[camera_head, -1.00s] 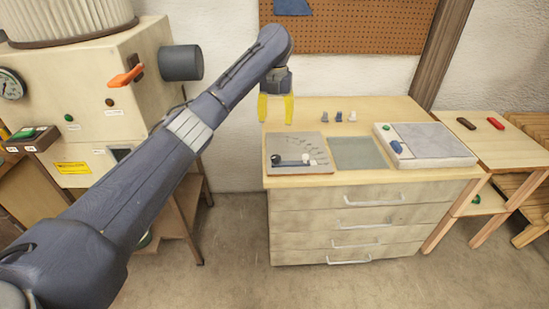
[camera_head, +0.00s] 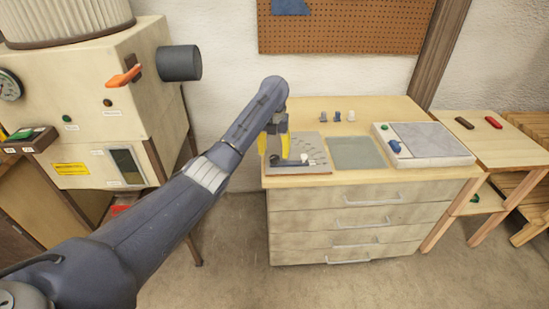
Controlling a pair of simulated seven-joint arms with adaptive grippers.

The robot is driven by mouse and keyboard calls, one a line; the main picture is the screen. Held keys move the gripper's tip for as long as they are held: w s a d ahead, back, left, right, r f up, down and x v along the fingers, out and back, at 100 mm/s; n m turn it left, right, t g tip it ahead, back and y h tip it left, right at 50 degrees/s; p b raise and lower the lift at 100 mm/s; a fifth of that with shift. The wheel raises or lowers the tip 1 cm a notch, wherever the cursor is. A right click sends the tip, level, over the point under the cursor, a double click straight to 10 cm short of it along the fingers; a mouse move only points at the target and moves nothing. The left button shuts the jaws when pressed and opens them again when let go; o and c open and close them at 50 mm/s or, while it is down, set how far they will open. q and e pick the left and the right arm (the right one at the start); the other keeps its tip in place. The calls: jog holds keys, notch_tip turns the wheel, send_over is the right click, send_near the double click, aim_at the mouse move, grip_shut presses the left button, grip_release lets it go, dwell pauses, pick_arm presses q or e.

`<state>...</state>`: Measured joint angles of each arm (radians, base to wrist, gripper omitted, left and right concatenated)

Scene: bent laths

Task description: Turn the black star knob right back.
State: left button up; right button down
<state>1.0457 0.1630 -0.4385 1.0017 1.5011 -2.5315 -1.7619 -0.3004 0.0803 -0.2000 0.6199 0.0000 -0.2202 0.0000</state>
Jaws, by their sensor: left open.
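A grey plate (camera_head: 318,167) with a curved row of marks lies at the left end of the wooden drawer cabinet. The black star knob (camera_head: 275,160) shows as a small dark shape at the plate's left side, partly covered by my gripper. A pale bar runs right from it to a small light knob (camera_head: 304,158). My left gripper (camera_head: 273,148) has yellow fingers, open and pointing down. It is just above the black knob, with the fingers to either side; whether they touch it I cannot tell. My right gripper is not in view.
Several small pegs (camera_head: 337,116) stand behind a grey-green mat (camera_head: 356,153). A pale box (camera_head: 432,142) with green and blue knobs sits to the right. A beige machine (camera_head: 85,90) with an orange lever (camera_head: 124,77) stands at the left.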

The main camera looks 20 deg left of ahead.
aim_at(274, 157)
pick_arm(q)
jog(key=shift+f, duration=1.6)
grip_shut()
